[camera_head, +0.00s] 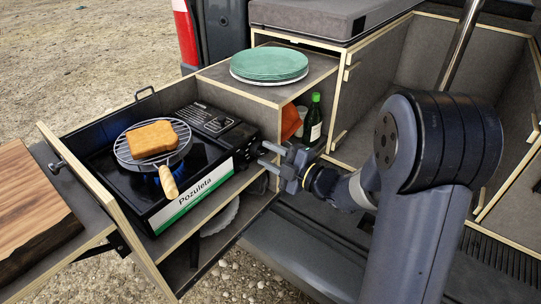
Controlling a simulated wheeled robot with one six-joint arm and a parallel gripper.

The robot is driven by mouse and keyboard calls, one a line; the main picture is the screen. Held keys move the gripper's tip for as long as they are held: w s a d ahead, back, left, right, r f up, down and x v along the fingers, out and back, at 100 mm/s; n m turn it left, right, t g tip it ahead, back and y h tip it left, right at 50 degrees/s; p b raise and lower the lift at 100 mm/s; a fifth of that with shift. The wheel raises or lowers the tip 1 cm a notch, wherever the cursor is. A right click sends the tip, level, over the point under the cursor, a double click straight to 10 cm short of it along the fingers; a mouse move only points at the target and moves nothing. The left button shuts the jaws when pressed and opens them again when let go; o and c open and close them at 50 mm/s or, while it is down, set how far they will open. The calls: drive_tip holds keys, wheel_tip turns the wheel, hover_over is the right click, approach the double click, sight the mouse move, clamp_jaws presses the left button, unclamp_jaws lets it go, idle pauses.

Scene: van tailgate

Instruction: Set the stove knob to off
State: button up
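The black camping stove (112,163) sits in the pull-out drawer, with a white and green "Pozuleta" label on its front. A blue flame shows under its round wire grill rack, so the burner is lit. The stove knob is dark and hard to make out at the stove's right end, beside my fingertips; its setting cannot be read. My gripper (264,154) is to the right of the stove, pointing left towards that end. Its two fingers are apart with a gap between them and nothing visible in it. I cannot tell whether a finger touches the knob.
A slice of bread (152,138) lies on the grill rack (124,151), whose wooden handle (168,182) points forward. Teal plates (269,64) stand on the shelf behind. A green bottle (313,119) stands in the compartment behind my gripper. A wooden board (32,215) is at left.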

drive_tip(key=shift+c, duration=0.2)
clamp_jaws()
idle(0.3)
drive_tip(key=m+p, duration=0.2)
drive_tip(key=m, duration=0.4)
drive_tip(key=shift+m, duration=0.3)
drive_tip(key=m+p, duration=0.2)
drive_tip(key=m, duration=0.2)
drive_tip(key=shift+r, duration=0.1)
drive_tip(key=shift+m+p, duration=0.45)
drive_tip(key=shift+m, duration=0.75)
